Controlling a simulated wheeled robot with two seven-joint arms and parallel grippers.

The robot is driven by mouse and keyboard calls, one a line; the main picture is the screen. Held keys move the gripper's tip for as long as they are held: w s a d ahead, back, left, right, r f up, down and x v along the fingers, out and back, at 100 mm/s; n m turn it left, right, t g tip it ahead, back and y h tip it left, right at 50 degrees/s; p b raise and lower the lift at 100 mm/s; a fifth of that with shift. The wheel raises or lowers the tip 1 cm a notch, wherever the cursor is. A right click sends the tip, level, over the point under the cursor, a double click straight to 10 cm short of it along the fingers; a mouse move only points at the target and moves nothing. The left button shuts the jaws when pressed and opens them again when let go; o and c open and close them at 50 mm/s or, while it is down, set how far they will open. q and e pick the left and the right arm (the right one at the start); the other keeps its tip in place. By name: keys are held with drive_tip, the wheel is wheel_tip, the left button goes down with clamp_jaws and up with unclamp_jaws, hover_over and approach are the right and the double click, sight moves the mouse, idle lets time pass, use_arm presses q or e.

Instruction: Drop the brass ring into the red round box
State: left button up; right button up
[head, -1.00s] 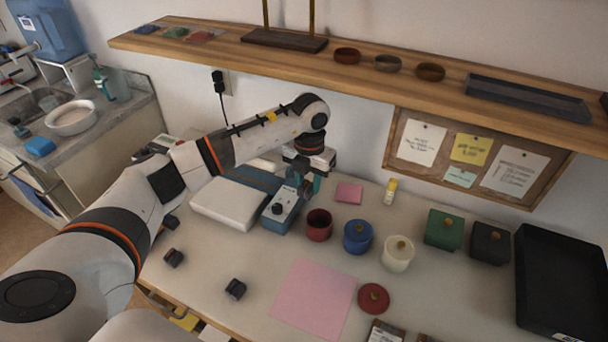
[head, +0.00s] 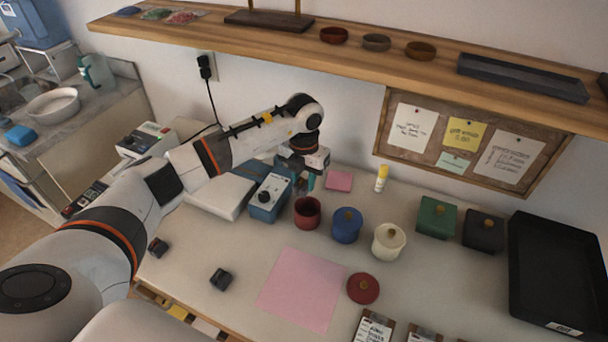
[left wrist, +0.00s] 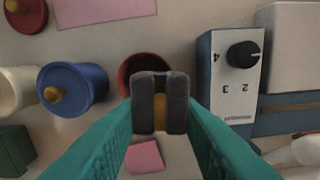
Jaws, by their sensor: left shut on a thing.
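The red round box (head: 307,216) stands open on the worktop, its lid off; its rim also shows in the left wrist view (left wrist: 126,76). The red lid (head: 363,288) with a brass knob lies apart on the worktop. My left gripper (head: 309,183) is above the back of the red box. In the left wrist view its dark pads (left wrist: 159,103) are shut on the brass ring (left wrist: 160,111), of which only a thin edge shows. The pads cover part of the box. The ring cannot be made out in the head view. My right gripper is not in view.
A blue box (head: 347,227) and a cream box (head: 388,243), both lidded, stand right of the red box. A blue-grey device with a knob (head: 267,201) stands close on its left. A pink sheet (head: 301,290) lies in front. A wooden shelf (head: 360,55) overhangs the back.

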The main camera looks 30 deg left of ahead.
use_arm(q)
drive_tip(key=shift+f, duration=0.15)
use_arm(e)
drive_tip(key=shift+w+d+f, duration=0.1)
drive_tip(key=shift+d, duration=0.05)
use_arm(q)
drive_tip(key=o, duration=1)
drive_tip(key=shift+o, duration=0.2)
